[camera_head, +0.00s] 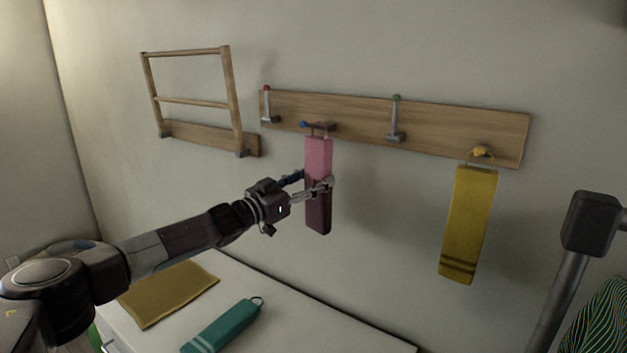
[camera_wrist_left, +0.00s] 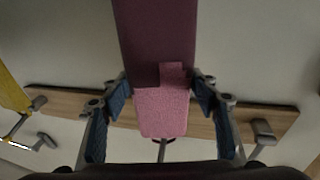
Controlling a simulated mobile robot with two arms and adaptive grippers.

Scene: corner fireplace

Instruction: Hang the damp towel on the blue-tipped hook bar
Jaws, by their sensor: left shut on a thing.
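The damp towel (camera_head: 318,158) is pink with a dark maroon lower part, and hangs upright in front of the wall. My left gripper (camera_head: 318,189) is shut on it near the colour border. In the left wrist view the towel (camera_wrist_left: 160,108) lies between the two blue-padded fingers (camera_wrist_left: 161,100). The blue-tipped hook (camera_head: 304,124) is on the wooden hook bar (camera_head: 355,110), right at the towel's top loop (camera_head: 320,126). I cannot tell whether the loop is around the hook or only in front of it. My right gripper is not in view.
A red-tipped hook (camera_head: 267,104) and a green-tipped hook (camera_head: 396,118) are bare. A yellow towel (camera_head: 468,222) hangs at the bar's right end. A wooden rack (camera_head: 190,103) is left. A teal towel (camera_head: 224,327) and mustard cloth (camera_head: 168,291) lie on the white surface (camera_head: 290,316) below.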

